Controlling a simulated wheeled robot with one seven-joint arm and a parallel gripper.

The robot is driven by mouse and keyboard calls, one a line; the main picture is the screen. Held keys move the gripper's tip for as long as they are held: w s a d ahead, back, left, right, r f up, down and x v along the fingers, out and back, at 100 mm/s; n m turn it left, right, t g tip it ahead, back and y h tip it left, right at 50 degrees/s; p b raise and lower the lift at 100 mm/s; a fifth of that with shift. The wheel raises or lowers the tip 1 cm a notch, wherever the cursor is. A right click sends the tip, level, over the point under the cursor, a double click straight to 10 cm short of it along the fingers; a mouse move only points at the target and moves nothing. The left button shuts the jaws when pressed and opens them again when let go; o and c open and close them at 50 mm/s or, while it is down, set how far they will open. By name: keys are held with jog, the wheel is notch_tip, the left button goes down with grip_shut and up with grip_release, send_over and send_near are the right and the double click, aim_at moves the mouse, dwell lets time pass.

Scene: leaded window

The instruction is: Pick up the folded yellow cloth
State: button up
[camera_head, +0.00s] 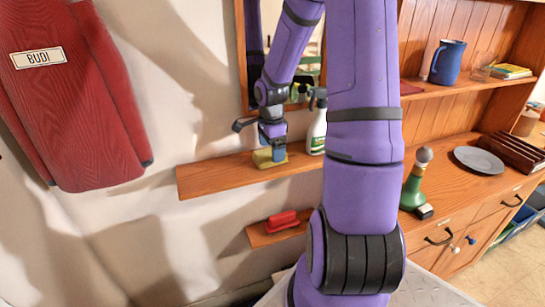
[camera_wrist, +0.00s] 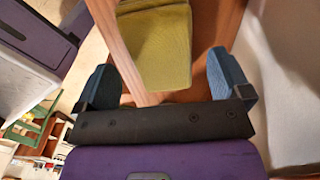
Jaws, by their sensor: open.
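The folded yellow cloth (camera_head: 266,159) lies on the upper wooden wall shelf (camera_head: 220,176), left of a spray bottle. In the wrist view the yellow cloth (camera_wrist: 154,45) shows at the top, between and beyond my fingers. My gripper (camera_head: 272,155) is right at the cloth in the head view and hides part of it. In the wrist view my gripper (camera_wrist: 164,78) is open, with its two blue fingers apart and nothing held between them. I cannot tell whether a finger touches the cloth.
A white spray bottle (camera_head: 317,132) stands on the shelf close right of my gripper. A mirror frame (camera_head: 243,60) hangs behind. A red brush-like object (camera_head: 282,221) sits on a lower shelf (camera_head: 262,236). A red garment (camera_head: 75,110) hangs left. A wooden dresser (camera_head: 450,210) stands right.

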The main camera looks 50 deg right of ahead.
jog(key=shift+w+f, duration=0.15)
jog(key=shift+f, duration=1)
jog(key=c, duration=1)
jog(key=shift+r, duration=0.1)
notch_tip(320, 180, up, 10)
jog(key=shift+f, duration=0.1)
jog(key=o, duration=0.3)
jog(key=shift+c, duration=1.2)
